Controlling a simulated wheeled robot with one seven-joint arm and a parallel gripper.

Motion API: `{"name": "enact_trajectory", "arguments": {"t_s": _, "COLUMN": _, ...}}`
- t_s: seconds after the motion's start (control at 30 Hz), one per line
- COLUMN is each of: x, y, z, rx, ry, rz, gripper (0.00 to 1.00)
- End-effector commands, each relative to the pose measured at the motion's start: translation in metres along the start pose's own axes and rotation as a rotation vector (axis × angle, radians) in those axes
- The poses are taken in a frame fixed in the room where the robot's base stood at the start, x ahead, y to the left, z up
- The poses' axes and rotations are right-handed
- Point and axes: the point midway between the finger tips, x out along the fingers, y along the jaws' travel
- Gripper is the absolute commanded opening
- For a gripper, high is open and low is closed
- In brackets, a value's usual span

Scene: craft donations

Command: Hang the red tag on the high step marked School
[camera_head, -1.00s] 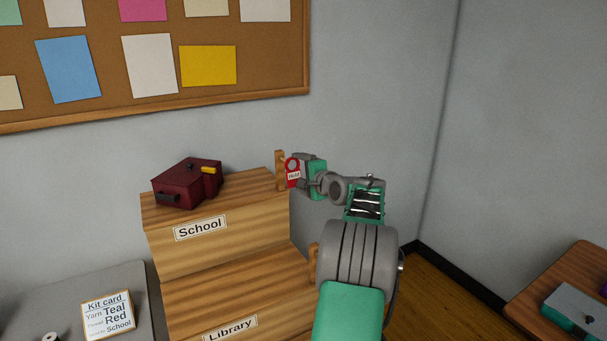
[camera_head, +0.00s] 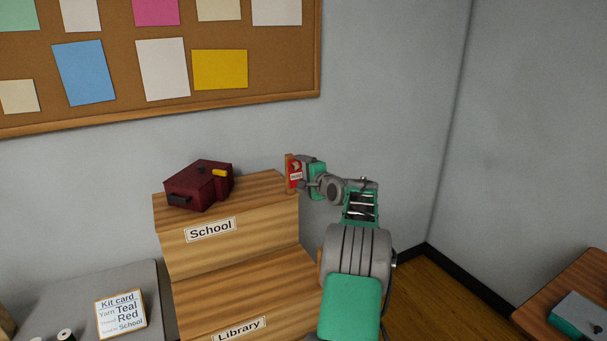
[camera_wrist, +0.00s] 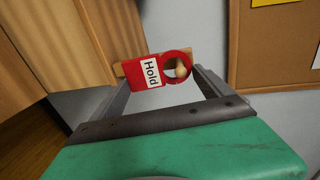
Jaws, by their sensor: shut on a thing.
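The red tag (camera_head: 295,178), labelled "Hold", is in my gripper (camera_head: 304,168) at the right end of the high step marked School (camera_head: 235,240). The tag is right against a wooden post (camera_head: 288,166) on that end. In the wrist view the tag (camera_wrist: 128,76) lies tilted between the fingers of my gripper (camera_wrist: 164,82), which is shut on it. The round peg end (camera_wrist: 181,70) shows inside the tag's ring. I cannot tell how far the peg passes through the ring.
A dark red box (camera_head: 198,187) sits on the School step. The Library step (camera_head: 245,285) is below it. A kit card (camera_head: 120,314) stands on a grey table (camera_head: 70,290) at left. A corkboard (camera_head: 210,90) hangs behind. A wooden table (camera_head: 545,305) is at lower right.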

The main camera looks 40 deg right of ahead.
Motion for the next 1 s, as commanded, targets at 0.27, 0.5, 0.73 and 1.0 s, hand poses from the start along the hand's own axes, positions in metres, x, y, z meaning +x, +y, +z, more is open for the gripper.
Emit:
{"name": "enact_trajectory", "arguments": {"t_s": 0.27, "x": 0.0, "y": 0.0, "z": 0.0, "rx": 0.0, "ry": 0.0, "rz": 0.0, "gripper": 0.46}}
{"name": "enact_trajectory", "arguments": {"t_s": 0.5, "x": 0.0, "y": 0.0, "z": 0.0, "rx": 0.0, "ry": 0.0, "rz": 0.0, "gripper": 0.92}}
{"name": "enact_trajectory", "arguments": {"t_s": 0.73, "x": 0.0, "y": 0.0, "z": 0.0, "rx": 0.0, "ry": 0.0, "rz": 0.0, "gripper": 1.0}}
{"name": "enact_trajectory", "arguments": {"t_s": 1.0, "x": -0.02, "y": 0.0, "z": -0.001, "rx": -0.002, "ry": 0.002, "rz": -0.002, "gripper": 1.0}}
